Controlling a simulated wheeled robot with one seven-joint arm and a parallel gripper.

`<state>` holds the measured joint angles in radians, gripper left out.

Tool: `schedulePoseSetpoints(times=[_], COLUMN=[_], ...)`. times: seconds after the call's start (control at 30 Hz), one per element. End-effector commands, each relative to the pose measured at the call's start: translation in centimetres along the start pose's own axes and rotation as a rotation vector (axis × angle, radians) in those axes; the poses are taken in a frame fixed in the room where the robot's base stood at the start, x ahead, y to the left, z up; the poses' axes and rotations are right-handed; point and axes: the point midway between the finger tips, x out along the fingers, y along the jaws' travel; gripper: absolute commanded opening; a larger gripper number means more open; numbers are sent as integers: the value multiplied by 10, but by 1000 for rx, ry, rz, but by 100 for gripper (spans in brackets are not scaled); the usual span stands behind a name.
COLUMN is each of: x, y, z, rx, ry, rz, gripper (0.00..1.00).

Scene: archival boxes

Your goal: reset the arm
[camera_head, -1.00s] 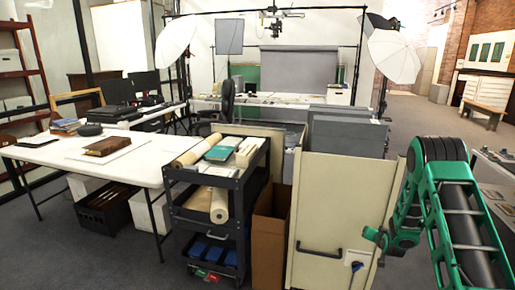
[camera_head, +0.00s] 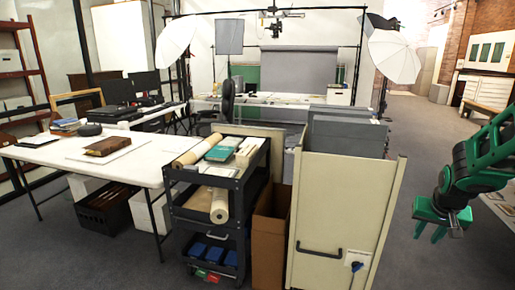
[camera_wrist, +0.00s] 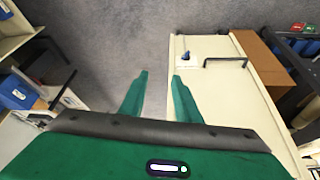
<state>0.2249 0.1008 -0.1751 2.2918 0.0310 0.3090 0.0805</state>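My green arm reaches in from the right edge of the head view. My gripper (camera_head: 441,230) hangs from it, pointing down, to the right of the cream cabinet and apart from it. In the wrist view my gripper (camera_wrist: 159,95) shows two green fingers spread apart, with nothing between them. Grey floor and the edge of the cream cabinet (camera_wrist: 222,75) lie beyond the fingers.
The cream cabinet (camera_head: 335,215) with a black handle stands left of my gripper. A brown box (camera_head: 270,225) and a black cart (camera_head: 205,205) stand further left. A white table (camera_head: 60,160) holds a brown book (camera_head: 107,146). Grey floor (camera_head: 415,150) is open behind my arm.

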Motion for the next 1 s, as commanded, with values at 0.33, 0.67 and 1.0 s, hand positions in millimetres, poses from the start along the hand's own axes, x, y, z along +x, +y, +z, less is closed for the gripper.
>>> schedulePoseSetpoints(times=[0.33,0.67,1.0], x=[-101,-166,-179], y=[38,57,60], z=[115,224,251], rx=[33,61,66], ry=[-208,-393,-441], rz=[22,4,-4], gripper=[30,30,30])
